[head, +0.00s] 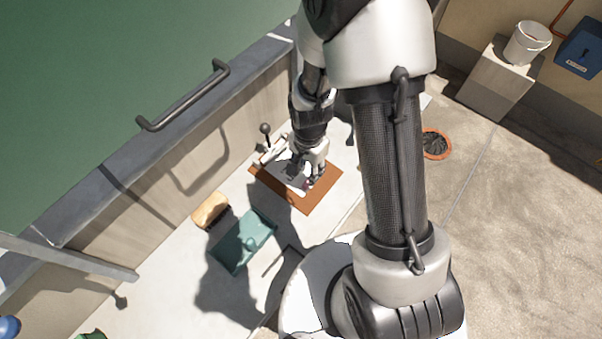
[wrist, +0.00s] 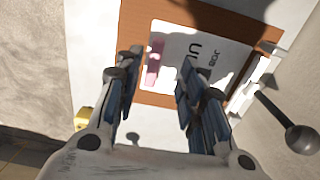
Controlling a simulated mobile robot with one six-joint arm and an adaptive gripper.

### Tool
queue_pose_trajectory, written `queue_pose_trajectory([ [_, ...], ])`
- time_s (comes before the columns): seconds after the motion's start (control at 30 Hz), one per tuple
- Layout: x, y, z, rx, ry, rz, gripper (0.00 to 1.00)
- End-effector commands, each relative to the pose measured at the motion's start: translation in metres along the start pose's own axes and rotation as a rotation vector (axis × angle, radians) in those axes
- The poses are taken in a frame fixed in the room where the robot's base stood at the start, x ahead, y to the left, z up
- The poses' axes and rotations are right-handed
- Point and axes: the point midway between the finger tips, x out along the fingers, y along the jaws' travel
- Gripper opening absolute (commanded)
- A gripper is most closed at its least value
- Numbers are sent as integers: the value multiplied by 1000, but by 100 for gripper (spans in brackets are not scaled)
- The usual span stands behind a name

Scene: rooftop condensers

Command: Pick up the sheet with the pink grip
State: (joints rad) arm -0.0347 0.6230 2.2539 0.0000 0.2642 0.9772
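A white sheet with dark print (wrist: 205,45) lies on a brown board (wrist: 155,98). Its pink grip (wrist: 154,62) stands near the sheet's left edge in the wrist view. In the head view the board (head: 310,203) lies on the pale ledge, with the sheet (head: 283,174) partly hidden by my gripper. My gripper (wrist: 161,60) is open, with its fingers on either side of the pink grip in the wrist view. I see a gap on both sides, and cannot tell how far above the grip the fingertips are. The gripper (head: 308,182) is over the board.
A white clamp-like fixture with a black ball-knob lever (head: 265,129) stands at the board's edge. A tan block (head: 210,210) and a teal tray (head: 243,240) lie nearby. A wall with a dark handle (head: 185,97) runs behind. A white bucket (head: 527,43) is far right.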

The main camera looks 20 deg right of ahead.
Motion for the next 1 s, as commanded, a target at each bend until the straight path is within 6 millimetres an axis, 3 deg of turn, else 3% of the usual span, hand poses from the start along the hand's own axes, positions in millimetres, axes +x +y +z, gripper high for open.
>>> queue_pose_trajectory([
  [0.3, 45, 8, -3, -1, -2, 3, 37],
  [0.57, 49, 6, -3, 0, 0, 0, 37],
  [1.0, 49, 7, -3, 0, 0, 0, 9],
])
